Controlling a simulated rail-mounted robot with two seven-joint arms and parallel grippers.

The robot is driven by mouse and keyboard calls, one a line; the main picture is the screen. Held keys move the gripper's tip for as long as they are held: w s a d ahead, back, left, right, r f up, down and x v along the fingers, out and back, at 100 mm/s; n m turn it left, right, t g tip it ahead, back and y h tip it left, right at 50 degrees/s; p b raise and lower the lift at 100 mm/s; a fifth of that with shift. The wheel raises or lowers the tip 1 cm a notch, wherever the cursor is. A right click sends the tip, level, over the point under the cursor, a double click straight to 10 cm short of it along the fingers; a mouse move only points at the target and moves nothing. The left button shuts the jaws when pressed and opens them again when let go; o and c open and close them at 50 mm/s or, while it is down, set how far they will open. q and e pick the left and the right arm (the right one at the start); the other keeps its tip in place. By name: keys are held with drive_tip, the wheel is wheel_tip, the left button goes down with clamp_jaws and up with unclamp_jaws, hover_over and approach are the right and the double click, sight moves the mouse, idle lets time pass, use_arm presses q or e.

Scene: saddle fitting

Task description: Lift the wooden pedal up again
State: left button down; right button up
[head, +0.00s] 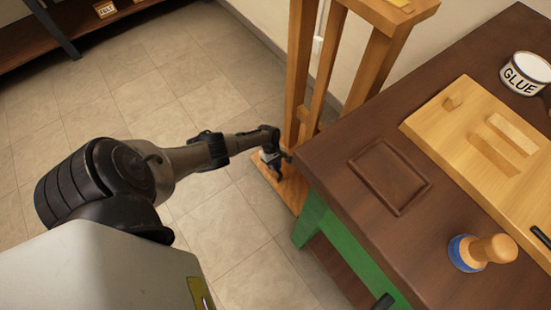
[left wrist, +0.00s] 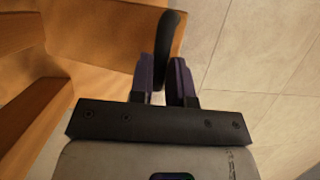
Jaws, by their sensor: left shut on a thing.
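My left gripper (head: 271,157) is low beside the tall wooden stand (head: 300,75), left of the bench. In the left wrist view its two purplish fingers (left wrist: 166,80) are shut on a dark, rounded bar (left wrist: 172,38). The bar reaches up past the fingertips, over orange-brown wood (left wrist: 108,48). In the head view a flat wooden piece (head: 290,188) lies low at the stand's foot, under the gripper. I cannot tell which part of this wood is the pedal, or how the bar joins it. My right gripper is not in view.
The dark bench top (head: 340,150) with its green leg (head: 312,222) is close right of the gripper. On it are a shallow tray (head: 390,177), a light wooden board (head: 450,130), a blue-based wooden knob (head: 490,249) and a glue tin (head: 526,74). Tiled floor (head: 130,95) is open at left.

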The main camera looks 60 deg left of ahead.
use_arm(q)
drive_tip(key=c, duration=1.4)
unclamp_jaws()
drive_tip(key=shift+w+r, duration=0.15)
drive_tip(key=o, duration=0.3)
drive_tip(key=shift+w, duration=0.15)
drive_tip(key=shift+s+a+r, duration=0.1)
drive_tip(key=shift+s+r, duration=0.1)
drive_tip(key=shift+r, duration=0.05)
drive_tip(key=p+v, duration=0.8)
drive_tip(key=v, duration=0.5)
drive_tip(key=shift+p, duration=0.35)
drive_tip(key=shift+w+a+r, duration=0.1)
drive_tip(key=shift+w, duration=0.05)
